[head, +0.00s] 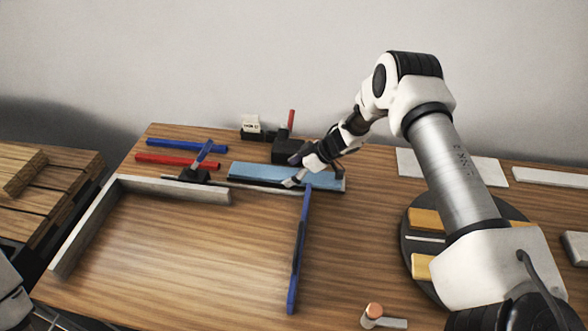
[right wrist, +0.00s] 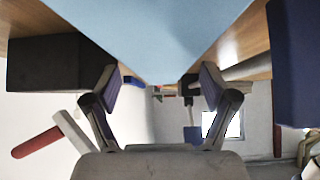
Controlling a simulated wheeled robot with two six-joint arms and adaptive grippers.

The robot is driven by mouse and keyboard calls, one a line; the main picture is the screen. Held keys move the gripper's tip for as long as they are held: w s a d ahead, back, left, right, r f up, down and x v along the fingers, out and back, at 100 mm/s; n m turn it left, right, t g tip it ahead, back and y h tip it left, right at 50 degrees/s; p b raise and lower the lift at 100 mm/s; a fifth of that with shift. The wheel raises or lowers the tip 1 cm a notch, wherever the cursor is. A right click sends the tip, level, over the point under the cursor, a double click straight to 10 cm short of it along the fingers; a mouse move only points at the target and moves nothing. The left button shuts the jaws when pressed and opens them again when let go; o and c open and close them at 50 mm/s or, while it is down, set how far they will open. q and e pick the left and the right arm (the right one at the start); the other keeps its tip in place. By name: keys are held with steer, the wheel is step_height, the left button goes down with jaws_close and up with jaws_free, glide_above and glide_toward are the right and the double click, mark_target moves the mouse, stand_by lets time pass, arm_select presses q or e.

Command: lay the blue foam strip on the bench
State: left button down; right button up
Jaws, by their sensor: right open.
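The light blue foam strip (head: 262,170) lies lengthwise near the back of the wooden bench (head: 200,260), with a dark band along its front edge. In the right wrist view the strip (right wrist: 165,35) fills the top middle and narrows down between the fingers. My right gripper (head: 296,170) is over the strip's right half, with its fingers apart. In the right wrist view the open fingers (right wrist: 160,78) stand on either side of the light blue surface, with no clear grip on it. Whether they touch it cannot be told. My left gripper is out of view.
A dark blue bar (head: 298,255) runs forward from the strip. Grey rails (head: 85,230) border the left. Blue (head: 187,146) and red (head: 178,160) bars, a clamp (head: 196,174) and a black block (head: 285,153) are near the back. A round turntable (head: 412,285) stands right. The middle is clear.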

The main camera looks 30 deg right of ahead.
steer(key=p+v, duration=0.1)
steer(key=v, duration=1)
steer(key=shift+d+r, duration=0.1)
steer(key=shift+r, duration=0.3)
steer(key=shift+s+d+r, duration=0.1)
steer(key=shift+s+d, duration=0.1)
